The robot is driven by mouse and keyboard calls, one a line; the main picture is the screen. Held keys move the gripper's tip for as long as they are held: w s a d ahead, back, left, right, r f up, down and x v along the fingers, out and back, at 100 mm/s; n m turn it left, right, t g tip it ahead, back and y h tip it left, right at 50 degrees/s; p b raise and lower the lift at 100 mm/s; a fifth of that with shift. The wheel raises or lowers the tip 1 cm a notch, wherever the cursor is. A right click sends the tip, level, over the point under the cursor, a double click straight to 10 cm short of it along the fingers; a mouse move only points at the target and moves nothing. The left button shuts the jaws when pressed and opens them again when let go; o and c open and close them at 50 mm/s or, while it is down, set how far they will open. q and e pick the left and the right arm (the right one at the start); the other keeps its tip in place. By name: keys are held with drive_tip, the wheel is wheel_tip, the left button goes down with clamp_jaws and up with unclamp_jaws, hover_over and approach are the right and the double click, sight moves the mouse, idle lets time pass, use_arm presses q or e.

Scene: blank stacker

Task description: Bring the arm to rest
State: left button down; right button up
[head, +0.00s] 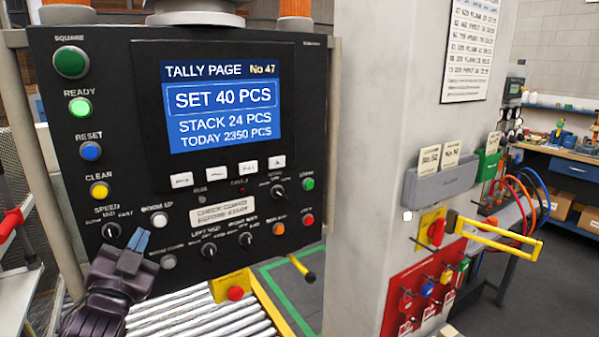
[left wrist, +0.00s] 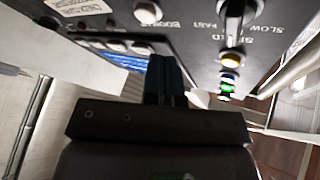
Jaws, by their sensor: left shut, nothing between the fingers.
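My left gripper (head: 141,241) is at the lower left of the head view, in front of the lower left part of the black control panel (head: 120,130). Its blue-grey fingers are shut with nothing between them. They point up toward the panel, just below the white button and beside the speed knob (head: 111,231). In the left wrist view the shut fingers (left wrist: 165,75) show close to the panel face. I cannot tell whether they touch it. My right gripper is not in view.
The panel's screen (head: 220,108) reads SET 40 PCS, STACK 24 PCS. A roller conveyor (head: 200,318) lies below. A grey pillar (head: 375,130) stands right, with a yellow bracket (head: 495,238) and a red lock board (head: 425,290). Open floor shows beyond the pillar.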

use_arm(q)
drive_tip(key=s+f+n+g, duration=0.3)
drive_tip(key=f+g, duration=0.1)
drive_tip(key=f, duration=1.2)
drive_tip(key=s+d+f+n+g, duration=0.1)
drive_tip(key=s+f+n+g, duration=0.2)
drive_tip(key=s+f, duration=1.6)
wheel_tip(320, 180, down, 3)
drive_tip(key=g, duration=0.3)
drive_tip(key=shift+s, duration=0.35)
drive_tip(key=shift+f, duration=0.1)
